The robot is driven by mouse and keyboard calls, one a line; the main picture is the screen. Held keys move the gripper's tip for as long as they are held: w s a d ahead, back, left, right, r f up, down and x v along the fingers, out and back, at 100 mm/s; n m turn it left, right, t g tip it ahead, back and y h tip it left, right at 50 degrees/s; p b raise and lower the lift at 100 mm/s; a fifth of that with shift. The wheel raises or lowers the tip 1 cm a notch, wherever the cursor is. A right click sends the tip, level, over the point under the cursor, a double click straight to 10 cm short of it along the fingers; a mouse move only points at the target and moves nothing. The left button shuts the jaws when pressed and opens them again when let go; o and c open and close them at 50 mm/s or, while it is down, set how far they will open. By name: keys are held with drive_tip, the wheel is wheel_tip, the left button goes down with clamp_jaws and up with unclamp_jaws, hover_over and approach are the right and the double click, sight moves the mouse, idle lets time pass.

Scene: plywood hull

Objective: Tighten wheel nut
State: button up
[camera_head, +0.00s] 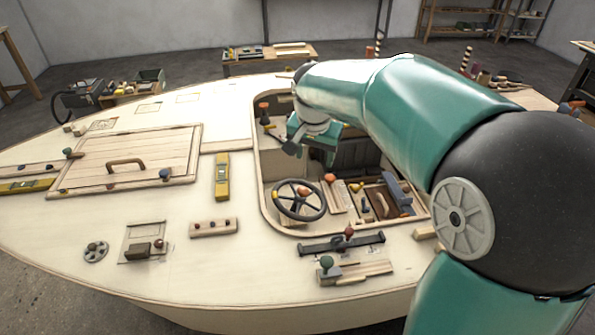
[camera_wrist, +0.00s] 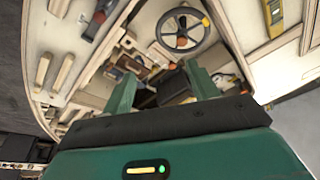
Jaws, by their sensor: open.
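The dark steering wheel (camera_head: 299,212) stands at the near left of the cockpit opening.
The cockpit (camera_head: 262,160) has a raised wooden rim. Right of the wheel are an orange-topped lever and a wooden panel (camera_head: 382,203) with handles. A dark bar (camera_head: 340,244) with a red knob lies on the near deck. A hatch (camera_head: 125,163) and a yellow level (camera_head: 222,178) are left.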

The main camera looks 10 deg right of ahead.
drive_tip(key=w+f+m, duration=0.2)
drive_tip(key=w+f, duration=0.3)
drive_tip(key=w, duration=0.2)
drive_tip(key=m+g+y, duration=0.1)
drive_tip(key=m+y, duration=0.1)
drive_tip(key=m, duration=0.2)
approach(303, 190)
drive_tip(key=f, duration=0.2)
drive_tip(key=w+f, duration=0.1)
drive_tip(key=f, duration=0.5)
drive_tip(key=shift+w+a+f, duration=0.25)
drive_tip(key=shift+w, duration=0.05)
drive_tip(key=c, duration=1)
